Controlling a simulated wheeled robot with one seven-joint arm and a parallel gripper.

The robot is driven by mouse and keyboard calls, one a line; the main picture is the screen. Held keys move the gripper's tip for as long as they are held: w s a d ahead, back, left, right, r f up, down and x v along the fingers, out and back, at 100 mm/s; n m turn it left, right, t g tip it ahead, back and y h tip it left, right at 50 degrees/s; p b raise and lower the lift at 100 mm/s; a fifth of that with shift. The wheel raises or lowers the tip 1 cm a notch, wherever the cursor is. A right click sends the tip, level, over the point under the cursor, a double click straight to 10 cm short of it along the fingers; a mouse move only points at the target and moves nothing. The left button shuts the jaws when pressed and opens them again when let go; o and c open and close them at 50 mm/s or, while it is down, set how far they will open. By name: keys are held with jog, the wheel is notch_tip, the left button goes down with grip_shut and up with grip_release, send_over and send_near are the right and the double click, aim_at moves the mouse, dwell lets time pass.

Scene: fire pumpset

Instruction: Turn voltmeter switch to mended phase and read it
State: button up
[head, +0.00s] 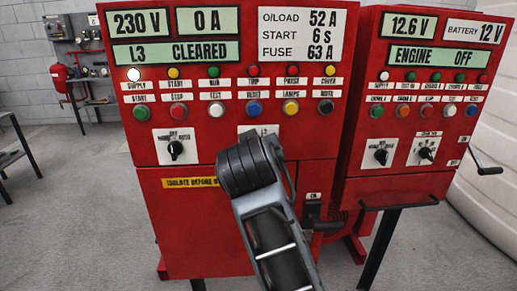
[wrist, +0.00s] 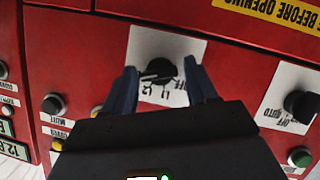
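The voltmeter switch is a black rotary knob (wrist: 160,72) on a white plate (wrist: 190,48), seen upside down in the wrist view. L1 and L2 are legible on the plate; the knob's exact pointing is unclear. My gripper (wrist: 163,80) has its two blue fingers apart, one on each side of the knob, with a gap showing at least on the right. In the head view my wrist hides the knob and fingers; only the plate's top edge (head: 258,130) shows. The voltmeter display (head: 140,22) reads 230 V. The display below (head: 176,53) reads L3 CLEARED.
The ammeter display (head: 207,20) reads 0 A. Lamps and push buttons line the red cabinet (head: 240,75) above the switch. Another selector knob (head: 175,149) is to the left. A second red cabinet (head: 433,60) stands right, reading 12.6 V and ENGINE OFF.

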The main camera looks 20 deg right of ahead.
jog(key=shift+o, duration=0.8)
jog(key=shift+r, duration=0.1)
jog(key=v, duration=0.7)
jog(key=shift+s+b, duration=0.3)
jog(key=shift+s, duration=0.05)
jog(key=shift+a, duration=0.15)
jog(key=s+d+f+n+t+y, duration=0.25)
jog(key=s+f+n+y, duration=0.2)
jog(key=s+f, duration=1.4)
jog(key=s+d+r+m+y, duration=0.1)
jog(key=s+m, duration=0.3)
jog(key=s, duration=2.1)
jog(key=shift+r+y, duration=0.3)
jog(key=shift+y, duration=0.05)
